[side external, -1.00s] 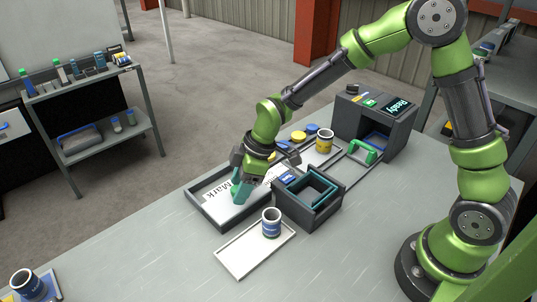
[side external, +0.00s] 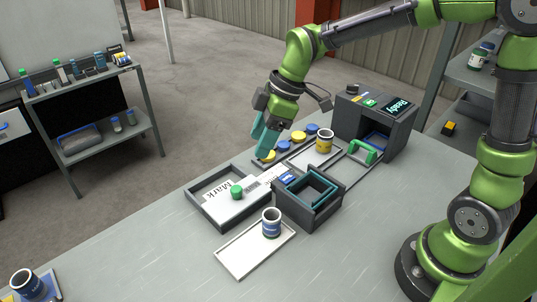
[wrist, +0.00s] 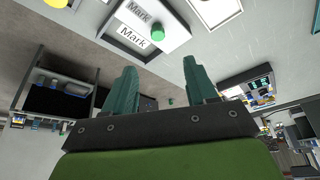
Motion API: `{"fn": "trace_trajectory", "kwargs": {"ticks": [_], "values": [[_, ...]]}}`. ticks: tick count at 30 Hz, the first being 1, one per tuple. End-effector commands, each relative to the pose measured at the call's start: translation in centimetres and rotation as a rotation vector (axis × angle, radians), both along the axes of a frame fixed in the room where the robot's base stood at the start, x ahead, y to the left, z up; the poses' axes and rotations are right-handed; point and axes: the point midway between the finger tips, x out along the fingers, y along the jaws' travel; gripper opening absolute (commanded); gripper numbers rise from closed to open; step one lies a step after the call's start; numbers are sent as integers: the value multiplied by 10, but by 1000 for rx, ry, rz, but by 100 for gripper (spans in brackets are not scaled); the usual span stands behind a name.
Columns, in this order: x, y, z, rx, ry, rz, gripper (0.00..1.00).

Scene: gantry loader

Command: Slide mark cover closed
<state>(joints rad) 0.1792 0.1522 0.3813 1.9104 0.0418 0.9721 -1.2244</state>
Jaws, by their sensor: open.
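The mark cover (side external: 256,190) is a pale flat panel with a round green knob (side external: 237,191), at the dark-framed tray (side external: 197,197) in the middle of the table. A white "Mark" label (side external: 214,192) shows left of the knob. I cannot tell exactly how far the cover is slid. My gripper (side external: 262,145) is open and empty, above and behind the tray, apart from the knob. Its teal fingers show spread in the wrist view (wrist: 160,68).
A dark square box (side external: 308,198) stands right of the tray. A white tray (side external: 240,258) with a blue-banded cup (side external: 271,222) lies in front. Blue and yellow discs (side external: 283,146) and a yellow-banded cup (side external: 324,142) are behind.

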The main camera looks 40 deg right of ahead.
Motion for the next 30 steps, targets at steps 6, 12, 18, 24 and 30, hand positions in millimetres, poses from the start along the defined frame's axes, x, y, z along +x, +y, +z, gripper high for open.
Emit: {"fn": "trace_trajectory", "kwargs": {"ticks": [6, 12, 18, 24, 30], "values": [[-5, -8, 23, -1, -2, 0, 57], [-6, -9, 26, 0, 1, 0, 57], [-6, -9, 26, 0, 2, -2, 57], [-9, -13, 19, 25, 60, -166, 57], [-44, -42, 20, 53, 116, -584, 57]]}}
